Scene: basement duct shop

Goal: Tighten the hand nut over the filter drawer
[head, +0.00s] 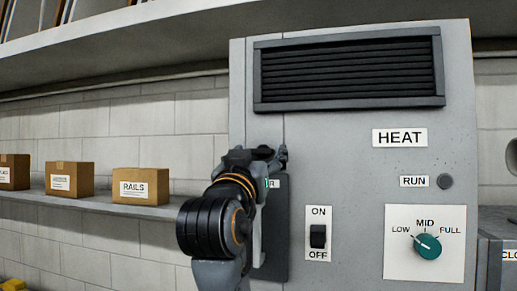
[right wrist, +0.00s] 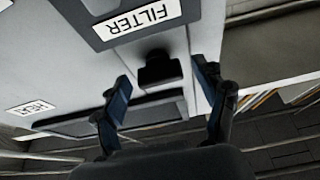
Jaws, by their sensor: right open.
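The filter drawer (head: 278,235) is a dark grey upright panel on the left part of the grey cabinet; my right arm covers much of it in the head view. Its white FILTER label (right wrist: 137,18) shows upside down in the right wrist view. The hand nut (right wrist: 160,69) is a small black knob beside that label, on the light grey cabinet face. My right gripper (head: 268,154) is open at the drawer's top end and hides the nut in the head view. In the right wrist view its two fingers stand apart, either side of the nut. My left gripper is out of view.
The cabinet (head: 345,180) carries a louvred vent (head: 350,75), an ON/OFF switch (head: 318,236) and a teal dial (head: 427,246) pointing toward LOW. A wall shelf (head: 105,207) at the left holds cardboard boxes, one marked RAILS (head: 140,186).

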